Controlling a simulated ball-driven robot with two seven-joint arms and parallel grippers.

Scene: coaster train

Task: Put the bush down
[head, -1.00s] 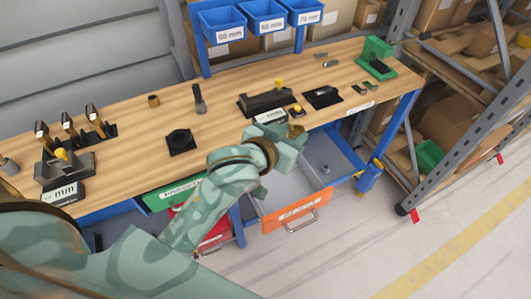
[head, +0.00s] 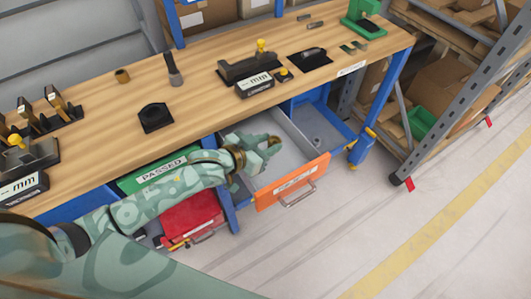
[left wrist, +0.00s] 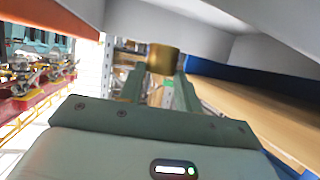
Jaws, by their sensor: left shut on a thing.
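My left gripper (head: 268,145) is shut on a small brass bush (head: 275,141), which also shows between the fingers in the left wrist view (left wrist: 162,58). The gripper and bush are over the open orange-fronted drawer (head: 291,182), near its left side. In the left wrist view grey drawer-like surfaces lie close around the bush. I cannot tell how far the bush is above the drawer floor. My right gripper is not in view.
A green-fronted drawer marked PASSED (head: 160,171) and a red drawer (head: 193,217) are left of the orange one. A black gauge stand (head: 248,68) and a black block with a round hole (head: 155,117) stand on the bench. The orange drawer's right part is mostly clear.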

